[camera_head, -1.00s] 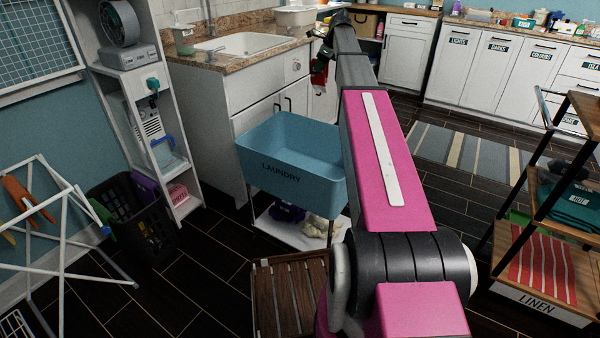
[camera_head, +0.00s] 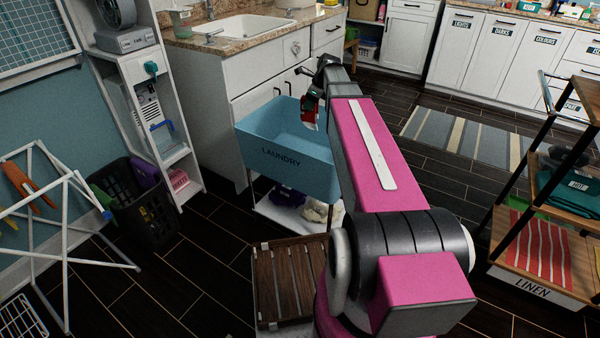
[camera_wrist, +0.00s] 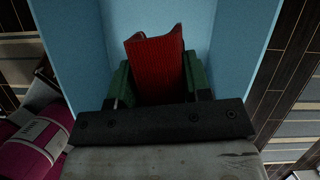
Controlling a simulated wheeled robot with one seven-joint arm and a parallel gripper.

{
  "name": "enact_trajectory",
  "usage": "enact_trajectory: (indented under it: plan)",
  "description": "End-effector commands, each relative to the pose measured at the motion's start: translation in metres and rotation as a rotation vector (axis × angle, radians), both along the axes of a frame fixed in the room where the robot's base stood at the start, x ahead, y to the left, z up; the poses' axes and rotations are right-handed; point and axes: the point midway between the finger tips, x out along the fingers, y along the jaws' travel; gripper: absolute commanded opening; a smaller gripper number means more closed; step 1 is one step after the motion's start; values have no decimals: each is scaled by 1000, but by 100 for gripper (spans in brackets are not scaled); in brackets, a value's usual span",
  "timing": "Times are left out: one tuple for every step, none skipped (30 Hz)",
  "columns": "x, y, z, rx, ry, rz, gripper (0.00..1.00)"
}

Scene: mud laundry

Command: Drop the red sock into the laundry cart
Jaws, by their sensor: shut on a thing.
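The red sock (camera_wrist: 158,68) is between the green fingers of my gripper (camera_wrist: 160,82) in the wrist view, with the blue inside of the laundry cart behind it. In the head view the sock (camera_head: 309,113) hangs from my gripper (camera_head: 311,103) at the cart's right side. My gripper is shut on it. The light blue laundry cart (camera_head: 250,152), marked LAUNDRY, stands left of my arm. The sock appears over the cart's open top. My arm hides the cart's right end, and the exact height of the sock above the rim is hard to tell.
A slatted wooden crate (camera_head: 290,285) sits in front of the cart. A black basket (camera_head: 145,215) and a white drying rack (camera_head: 60,240) are at left. The sink counter (camera_head: 215,45) is behind the cart. A shelved trolley marked LINEN (camera_head: 540,285) stands at right.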

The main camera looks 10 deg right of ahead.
Motion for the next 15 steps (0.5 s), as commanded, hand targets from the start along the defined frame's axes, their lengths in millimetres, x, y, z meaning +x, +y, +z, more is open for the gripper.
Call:
enact_trajectory:
  plan:
    - [0, 0, -4, 0, 1, 0, 22]
    - [0, 0, -7, 0, 2, 1, 22]
    - [0, 0, -11, 0, 2, 0, 22]
    - [0, 0, -14, 0, 2, 1, 22]
    - [0, 0, -17, 0, 2, 1, 22]
    - [0, 0, -21, 0, 1, 0, 22]
    - [0, 0, -25, 0, 1, 0, 22]
    - [0, 0, -28, 1, 2, 1, 22]
    - [0, 0, -33, 0, 2, 1, 22]
    - [0, 0, -36, 0, 2, 1, 22]
    - [0, 0, -39, 0, 2, 1, 22]
    - [0, 0, -42, 0, 1, 0, 22]
    - [0, 0, -45, 0, 1, 0, 22]
    - [0, 0, -47, 0, 1, 0, 22]
    - [0, 0, -49, 0, 1, 0, 22]
